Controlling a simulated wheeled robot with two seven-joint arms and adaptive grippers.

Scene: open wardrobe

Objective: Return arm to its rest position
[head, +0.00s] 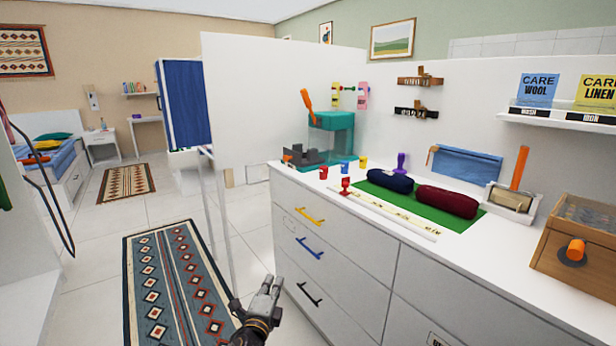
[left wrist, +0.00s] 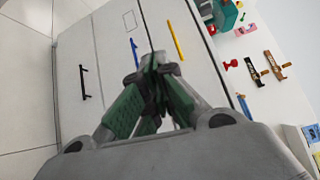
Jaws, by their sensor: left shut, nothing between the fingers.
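My left gripper (head: 268,296) is at the bottom middle of the head view, in front of the white drawer cabinet (head: 345,262). It is shut and empty. In the left wrist view its fingers (left wrist: 157,65) meet, with the cabinet front behind them. The drawers have a yellow handle (head: 310,216), a blue handle (head: 310,248) and a black handle (head: 309,294), all with their drawers closed. The gripper looks apart from the handles. My right gripper is in neither view.
On the cabinet top lie a dark blue roll (head: 390,181) and a dark red roll (head: 447,201) on a green mat (head: 375,190). A wooden box (head: 580,240) with an orange knob stands at the right. A patterned rug (head: 170,285) lies on open floor at the left.

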